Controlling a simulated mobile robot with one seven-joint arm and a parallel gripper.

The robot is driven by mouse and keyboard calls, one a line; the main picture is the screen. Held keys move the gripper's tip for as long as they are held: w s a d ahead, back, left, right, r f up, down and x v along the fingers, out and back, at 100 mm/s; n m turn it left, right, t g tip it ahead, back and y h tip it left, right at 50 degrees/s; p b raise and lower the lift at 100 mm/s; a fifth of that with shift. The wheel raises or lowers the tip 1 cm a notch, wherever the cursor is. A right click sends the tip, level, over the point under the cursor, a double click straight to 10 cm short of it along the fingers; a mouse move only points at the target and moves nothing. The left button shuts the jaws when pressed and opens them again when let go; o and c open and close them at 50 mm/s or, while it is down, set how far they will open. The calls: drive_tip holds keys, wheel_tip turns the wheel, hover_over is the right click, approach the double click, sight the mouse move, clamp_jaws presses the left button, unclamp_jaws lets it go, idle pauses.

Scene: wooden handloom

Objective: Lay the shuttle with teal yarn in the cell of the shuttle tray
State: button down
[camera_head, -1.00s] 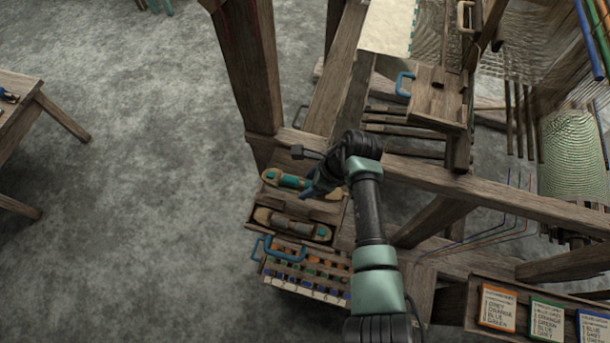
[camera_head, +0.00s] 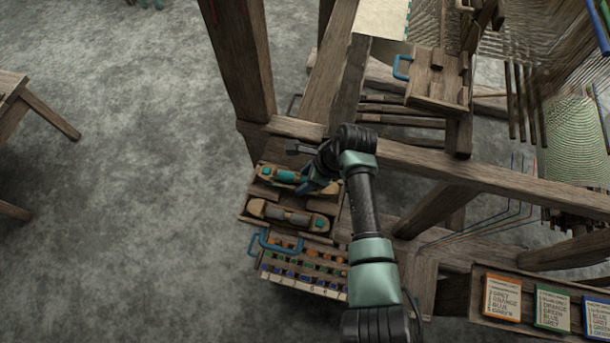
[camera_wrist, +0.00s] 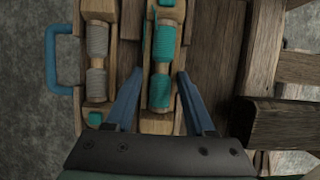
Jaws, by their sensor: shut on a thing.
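The shuttle with teal yarn (camera_head: 284,176) lies in or just over the far cell of the wooden shuttle tray (camera_head: 246,212). I cannot tell whether it touches the cell floor. It is a pale wooden boat shape with teal windings, and it also shows in the wrist view (camera_wrist: 163,45). My gripper (camera_wrist: 160,76) is shut on this shuttle, with one blue finger on each side of its near part. In the head view my gripper (camera_head: 310,186) is at the shuttle's right end and partly hides it.
A second shuttle with grey yarn (camera_head: 288,215) lies in the neighbouring cell. A blue handle (camera_head: 262,242) and a rack of coloured pieces (camera_head: 300,268) are at the tray's near side. A loom post (camera_head: 238,60) and a long beam (camera_head: 440,168) stand close to my arm.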

drive_tip(key=shift+f+b, duration=0.45)
drive_tip(key=shift+f, duration=0.55)
drive_tip(key=shift+c, duration=0.9)
unclamp_jaws()
drive_tip(key=b+v, duration=0.1)
drive_tip(key=v, duration=1.2)
